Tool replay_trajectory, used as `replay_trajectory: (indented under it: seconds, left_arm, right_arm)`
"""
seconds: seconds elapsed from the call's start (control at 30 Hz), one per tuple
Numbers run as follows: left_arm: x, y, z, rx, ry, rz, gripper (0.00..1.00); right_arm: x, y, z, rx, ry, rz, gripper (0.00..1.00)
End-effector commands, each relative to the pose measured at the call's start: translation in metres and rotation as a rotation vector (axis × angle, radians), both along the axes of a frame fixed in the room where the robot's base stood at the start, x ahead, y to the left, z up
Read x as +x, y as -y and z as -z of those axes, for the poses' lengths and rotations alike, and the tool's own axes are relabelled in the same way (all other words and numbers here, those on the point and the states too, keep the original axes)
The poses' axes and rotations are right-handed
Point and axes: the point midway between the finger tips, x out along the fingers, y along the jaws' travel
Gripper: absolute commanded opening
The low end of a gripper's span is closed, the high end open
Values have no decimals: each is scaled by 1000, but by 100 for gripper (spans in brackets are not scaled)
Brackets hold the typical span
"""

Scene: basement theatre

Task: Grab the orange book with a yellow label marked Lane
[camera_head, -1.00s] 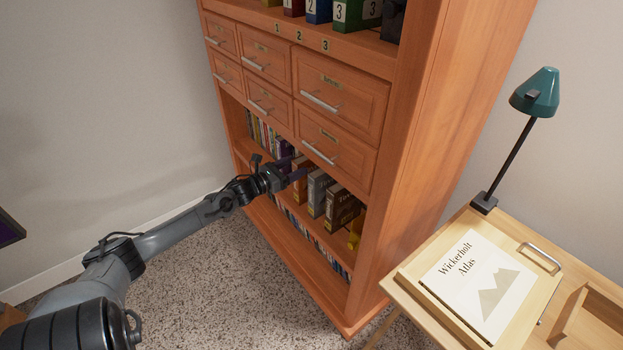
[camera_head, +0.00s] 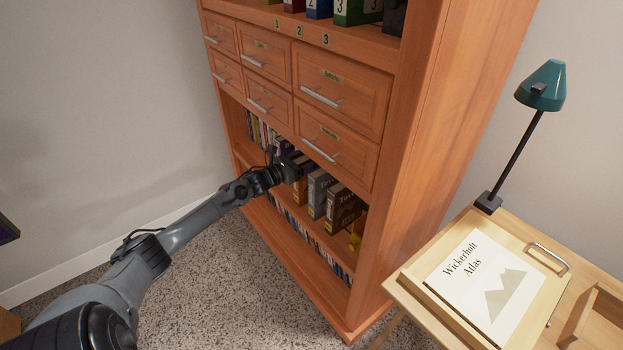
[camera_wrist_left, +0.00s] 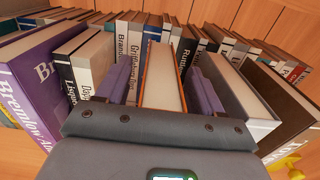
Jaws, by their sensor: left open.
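An orange-covered book (camera_wrist_left: 162,78) stands upright on the lower shelf, its top page edges toward the left wrist camera. The same orange book seems to show in the head view (camera_head: 299,192), partly behind my gripper. No Lane label can be read in either view. My left gripper (camera_wrist_left: 158,92) is open, with one finger on each side of the orange book. In the head view my left gripper (camera_head: 291,170) reaches into the shelf opening. Whether the fingers touch the covers cannot be told. My right gripper is out of view.
A purple book (camera_wrist_left: 40,90) and several others stand left of the gripper. A grey book (camera_head: 319,192) and a dark brown book (camera_head: 343,209) stand close on the right. Drawers (camera_head: 336,145) hang above the opening. A side table (camera_head: 412,287) stands right of the bookcase.

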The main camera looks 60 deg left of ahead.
Motion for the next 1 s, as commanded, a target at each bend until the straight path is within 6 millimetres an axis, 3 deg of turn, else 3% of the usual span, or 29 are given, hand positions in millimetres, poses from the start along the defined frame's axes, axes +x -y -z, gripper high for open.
replay_trajectory:
  seconds: [0.13, 0.57, 1.0]
  left_arm:
    - [0, 0, 0, 0, 0, 0, 66]
    - [0, 0, 0, -1, 1, 0, 0]
    - [0, 0, -3, 1, 6, 0, 0]
  right_arm:
    - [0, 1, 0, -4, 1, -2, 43]
    - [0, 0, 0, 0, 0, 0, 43]
    - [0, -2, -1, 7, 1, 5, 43]
